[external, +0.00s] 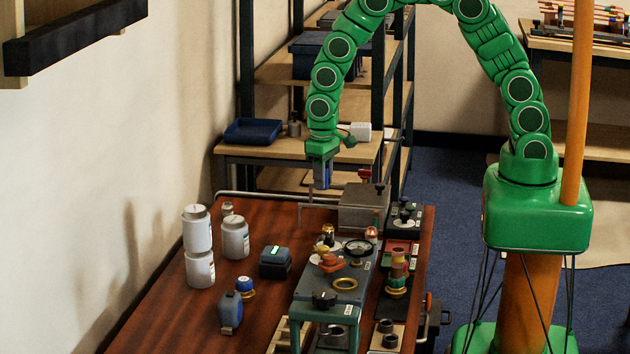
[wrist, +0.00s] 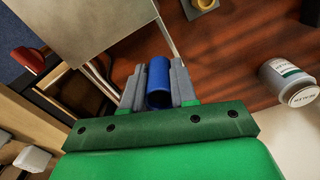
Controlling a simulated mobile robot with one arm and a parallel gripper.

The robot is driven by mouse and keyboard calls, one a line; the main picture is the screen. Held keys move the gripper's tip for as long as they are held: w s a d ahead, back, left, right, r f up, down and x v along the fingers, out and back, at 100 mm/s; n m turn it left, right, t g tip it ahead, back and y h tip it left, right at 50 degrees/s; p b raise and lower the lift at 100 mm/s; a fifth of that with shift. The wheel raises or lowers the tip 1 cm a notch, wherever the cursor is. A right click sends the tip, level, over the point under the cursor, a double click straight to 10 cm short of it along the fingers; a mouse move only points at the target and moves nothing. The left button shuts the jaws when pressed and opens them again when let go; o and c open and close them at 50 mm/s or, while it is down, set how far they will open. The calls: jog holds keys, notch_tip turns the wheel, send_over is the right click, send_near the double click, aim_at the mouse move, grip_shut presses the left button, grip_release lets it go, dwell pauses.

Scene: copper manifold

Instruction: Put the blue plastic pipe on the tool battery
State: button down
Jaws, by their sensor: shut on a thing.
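My gripper (external: 320,164) is shut on the blue plastic pipe (external: 322,177), which hangs upright below it, above the far end of the brown table. In the wrist view, the pipe (wrist: 158,82) sits between the two grey fingers of my gripper (wrist: 156,78), its round open end showing. A dark boxy block with a teal-grey top, which looks like the tool battery (external: 275,262), stands on the table, lower and to the left of my gripper. The pipe is well apart from it. I cannot make out the battery in the wrist view.
White jars (external: 199,246) stand left of the battery. A grey-blue tool (external: 230,312) stands in front of it. A fixture (external: 338,270) with a gauge and fittings is to its right. A metal box (external: 363,207) is just right of the pipe. Bare wood lies between pipe and battery.

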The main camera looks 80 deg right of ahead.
jog(key=s+a+r+m, duration=0.1)
jog(key=s+a+r, duration=0.25)
jog(key=a, duration=0.75)
jog(key=s+a+r, duration=0.3)
jog(key=a+r, duration=0.2)
jog(key=a, duration=0.5)
send_over(275, 251)
jog(key=s, duration=0.1)
jog(key=f, duration=0.8)
jog(key=shift+d+f, duration=0.25)
jog(key=shift+d, duration=0.15)
jog(key=shift+w+a+f, duration=0.25)
jog(key=shift+w+f, duration=0.25)
jog(key=shift+f, duration=0.2)
jog(key=shift+w+f, duration=0.1)
jog(key=shift+f, duration=1.5)
jog(key=c, duration=0.9)
grip_release()
jog(key=shift+f, duration=0.1)
